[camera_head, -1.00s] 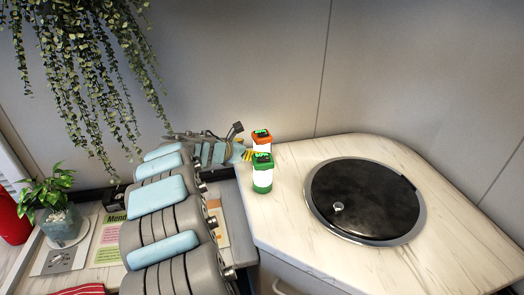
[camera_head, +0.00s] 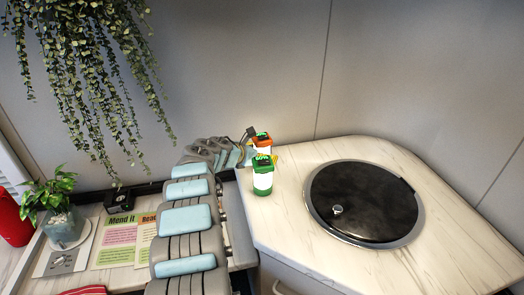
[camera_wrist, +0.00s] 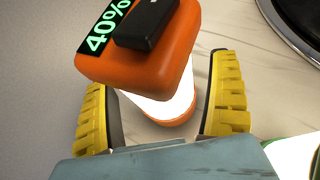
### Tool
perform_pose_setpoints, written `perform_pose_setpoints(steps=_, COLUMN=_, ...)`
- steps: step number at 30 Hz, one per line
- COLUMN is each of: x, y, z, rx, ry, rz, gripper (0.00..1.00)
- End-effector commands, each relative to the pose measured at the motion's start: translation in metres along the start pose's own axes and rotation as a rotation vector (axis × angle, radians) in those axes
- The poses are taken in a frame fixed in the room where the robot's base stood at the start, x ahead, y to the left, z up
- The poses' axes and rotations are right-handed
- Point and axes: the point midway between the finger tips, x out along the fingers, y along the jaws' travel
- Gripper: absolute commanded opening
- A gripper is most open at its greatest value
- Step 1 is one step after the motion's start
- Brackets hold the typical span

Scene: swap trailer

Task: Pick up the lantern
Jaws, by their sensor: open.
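An orange-capped lantern (camera_head: 262,143) with a white body stands upright on the pale counter, behind a green lantern (camera_head: 263,178). The green one hides its lower part in the head view. In the wrist view my gripper (camera_wrist: 160,85) is open, with one yellow finger on each side of the orange lantern (camera_wrist: 150,55). A gap shows on the right, and the left finger is close; I cannot tell whether it touches. The orange lantern's top carries a green "40%" display and a dark handle. In the head view my gripper's fingers are mostly hidden behind the lanterns.
A round black lid (camera_head: 362,203) with a metal rim is set in the counter (camera_head: 440,265) to the right. A wall (camera_head: 420,70) rises close behind the lanterns.

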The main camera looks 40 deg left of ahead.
Motion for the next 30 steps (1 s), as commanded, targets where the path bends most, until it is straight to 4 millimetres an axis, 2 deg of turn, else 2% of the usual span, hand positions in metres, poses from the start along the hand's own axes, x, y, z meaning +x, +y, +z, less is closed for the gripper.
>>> perform_pose_setpoints(steps=8, x=0.0010, y=-0.0006, z=-0.0002, rx=-0.001, ry=0.000, rz=-0.001, gripper=0.91)
perform_pose_setpoints(steps=9, x=0.0010, y=-0.0006, z=-0.0002, rx=-0.001, ry=0.000, rz=-0.001, gripper=0.86)
perform_pose_setpoints(steps=11, x=0.0011, y=-0.0006, z=-0.0002, rx=0.000, ry=0.000, rz=-0.001, gripper=0.69)
perform_pose_setpoints(steps=16, x=0.0011, y=-0.0006, z=-0.0003, rx=0.000, ry=0.000, rz=-0.001, gripper=0.20)
perform_pose_setpoints(steps=17, x=0.0011, y=-0.0006, z=-0.0003, rx=0.000, ry=0.000, rz=-0.001, gripper=0.18)
perform_pose_setpoints(steps=30, x=-0.0028, y=-0.0002, z=0.0077, rx=0.001, ry=-0.001, rz=0.000, gripper=0.17)
